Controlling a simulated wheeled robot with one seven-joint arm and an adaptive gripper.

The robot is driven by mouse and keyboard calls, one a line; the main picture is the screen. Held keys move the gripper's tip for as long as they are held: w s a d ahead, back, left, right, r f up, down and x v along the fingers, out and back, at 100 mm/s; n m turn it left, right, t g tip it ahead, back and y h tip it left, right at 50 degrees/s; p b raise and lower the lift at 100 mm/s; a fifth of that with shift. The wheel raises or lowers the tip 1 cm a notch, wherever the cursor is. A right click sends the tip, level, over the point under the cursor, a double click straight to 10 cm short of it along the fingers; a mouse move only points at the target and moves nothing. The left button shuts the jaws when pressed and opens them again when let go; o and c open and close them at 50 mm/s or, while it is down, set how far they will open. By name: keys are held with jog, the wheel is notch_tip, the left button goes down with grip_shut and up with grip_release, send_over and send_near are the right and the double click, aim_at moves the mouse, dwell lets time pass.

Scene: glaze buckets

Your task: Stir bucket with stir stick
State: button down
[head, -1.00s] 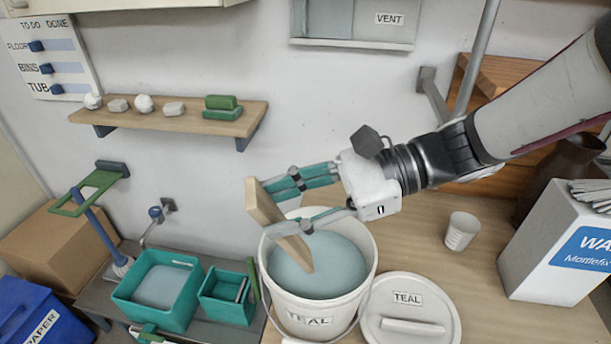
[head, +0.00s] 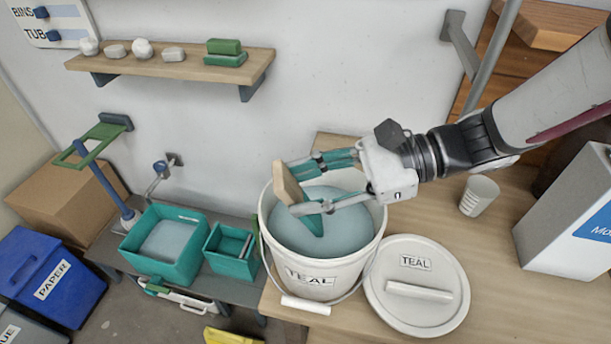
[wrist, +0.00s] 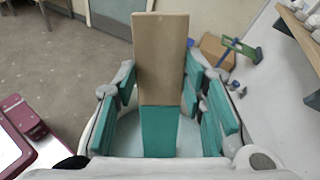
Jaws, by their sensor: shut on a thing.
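The open white bucket (head: 315,282), labelled TEAL, stands on the wooden bench and holds pale teal glaze (head: 290,232). My gripper (head: 310,182) is over the bucket's mouth, with its fingers shut on the wooden stir stick (head: 286,184). The stick is tilted, with its bare wood top above the fingers. Its lower part is coated teal and reaches down to the glaze; whether the tip is under the surface is hard to tell. In the wrist view the stick (wrist: 160,60) stands between the teal finger pads, bare above and teal (wrist: 158,132) below.
The bucket's lid (head: 416,308), marked TEAL, lies right of the bucket. A paper cup (head: 479,195) and a white box (head: 570,220) stand further right. Teal tubs (head: 165,245) sit on a lower grey surface at left. A shelf (head: 170,66) hangs on the wall behind.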

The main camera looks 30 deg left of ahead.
jog(key=shift+w+d+f+b, duration=0.1)
jog(key=shift+w+f+b, duration=0.25)
jog(key=shift+f, duration=0.35)
jog(key=shift+w+d+f+b, duration=0.2)
jog(key=shift+f+b, duration=0.1)
jog(key=shift+f, duration=0.45)
jog(key=shift+w+d+f+b, duration=0.1)
jog(key=shift+w+f+b, duration=0.25)
jog(key=shift+f, duration=0.35)
jog(key=shift+s, duration=0.1)
